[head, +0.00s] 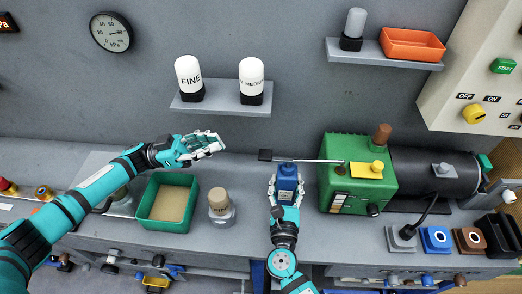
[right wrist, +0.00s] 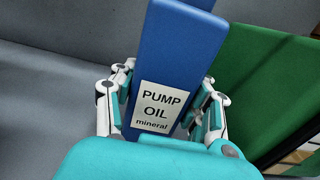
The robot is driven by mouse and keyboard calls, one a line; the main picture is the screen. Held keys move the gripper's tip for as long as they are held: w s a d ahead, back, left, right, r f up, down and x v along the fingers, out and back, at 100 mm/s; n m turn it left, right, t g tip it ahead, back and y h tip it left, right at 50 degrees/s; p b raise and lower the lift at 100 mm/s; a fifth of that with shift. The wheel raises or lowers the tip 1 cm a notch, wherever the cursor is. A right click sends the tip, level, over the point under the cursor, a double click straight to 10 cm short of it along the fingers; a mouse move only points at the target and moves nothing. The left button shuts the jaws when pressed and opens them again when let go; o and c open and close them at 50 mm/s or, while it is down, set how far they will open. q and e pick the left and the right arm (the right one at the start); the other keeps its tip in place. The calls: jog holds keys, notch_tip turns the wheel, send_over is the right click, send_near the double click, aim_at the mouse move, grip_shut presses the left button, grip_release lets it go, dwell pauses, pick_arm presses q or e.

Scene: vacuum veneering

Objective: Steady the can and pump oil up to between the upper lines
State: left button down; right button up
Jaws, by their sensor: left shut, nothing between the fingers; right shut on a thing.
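The blue can (head: 287,178) stands close to the left side of the green pump (head: 340,150). Its label reads "PUMP OIL mineral" in the right wrist view (right wrist: 158,110). My right gripper (head: 286,194) is shut around the can, with fingers on both sides of it. Whether the can's base rests on the bench is hidden. A thin metal bar (head: 312,160) with a black end (head: 265,155) reaches from the pump over the can's top. My left gripper (head: 215,145) is shut and empty, left of the black end. Small marks on the pump's front (head: 338,202) are too small to read.
A green tray (head: 150,222) and a cork-topped jar (head: 220,212) stand on the bench below my left gripper. A shelf above holds the FINE (head: 189,78) and MEDIUM (head: 251,80) containers.

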pick_arm(q)
jog(key=shift+d+r, duration=0.1)
jog(key=shift+d, duration=0.1)
jog(key=x, duration=1)
jog(key=shift+a+f, duration=0.1)
jog(key=shift+f, duration=1.95)
jog(key=shift+f, duration=0.95)
